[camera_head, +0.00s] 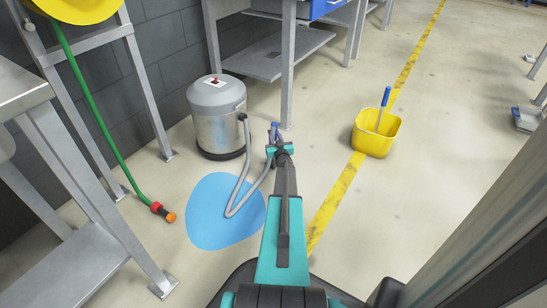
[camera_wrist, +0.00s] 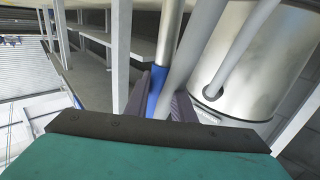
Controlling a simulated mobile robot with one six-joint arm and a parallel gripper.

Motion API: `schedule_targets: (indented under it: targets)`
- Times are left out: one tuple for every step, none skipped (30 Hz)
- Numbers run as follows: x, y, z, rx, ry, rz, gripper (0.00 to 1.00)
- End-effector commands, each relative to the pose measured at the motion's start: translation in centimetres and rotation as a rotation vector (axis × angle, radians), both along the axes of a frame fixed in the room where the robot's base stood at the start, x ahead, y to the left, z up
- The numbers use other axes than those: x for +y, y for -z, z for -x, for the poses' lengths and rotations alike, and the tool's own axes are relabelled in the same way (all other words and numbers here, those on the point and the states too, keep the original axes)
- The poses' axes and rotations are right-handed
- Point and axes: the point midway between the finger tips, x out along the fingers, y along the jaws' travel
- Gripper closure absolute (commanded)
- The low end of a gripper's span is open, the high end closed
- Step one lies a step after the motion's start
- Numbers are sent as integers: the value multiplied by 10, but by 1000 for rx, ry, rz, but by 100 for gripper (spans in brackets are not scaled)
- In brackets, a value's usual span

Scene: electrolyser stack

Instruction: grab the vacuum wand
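The vacuum wand shows in the wrist view as a grey tube with a blue section (camera_wrist: 155,88), standing steeply between the two dark fingers of my gripper (camera_wrist: 161,103). The fingers lie close against both sides of the blue section and look shut on it. In the head view my gripper (camera_head: 279,148) is at the wand's blue part (camera_head: 274,131), right of the vacuum. The wand's lower part is hidden. The vacuum (camera_head: 219,118) is a round metal drum with a grey lid. Its grey hose (camera_head: 236,190) loops down and back up towards my gripper.
A blue puddle (camera_head: 208,222) lies on the floor below the hose. A yellow bucket (camera_head: 377,133) stands right, by the yellow floor line. A grey workbench (camera_head: 268,64) is behind. A green hose (camera_head: 98,114) hangs left. Open floor lies to the right.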

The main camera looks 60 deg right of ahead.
Motion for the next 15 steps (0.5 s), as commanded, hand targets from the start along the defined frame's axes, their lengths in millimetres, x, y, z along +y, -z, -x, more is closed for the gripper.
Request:
schedule_targets:
  targets:
    - [0,0,0,1,0,1,96]
    - [0,0,0,1,0,1,100]
    - [0,0,0,1,0,1,100]
    - [0,0,0,1,0,1,100]
    - [0,0,0,1,0,1,100]
    - [0,0,0,1,0,1,100]
    - [0,0,0,1,0,1,100]
    - [0,0,0,1,0,1,100]
    - [0,0,0,1,0,1,100]
    - [0,0,0,1,0,1,100]
    - [0,0,0,1,0,1,100]
    - [0,0,0,1,0,1,100]
    - [0,0,0,1,0,1,100]
    - [0,0,0,1,0,1,100]
    - [0,0,0,1,0,1,100]
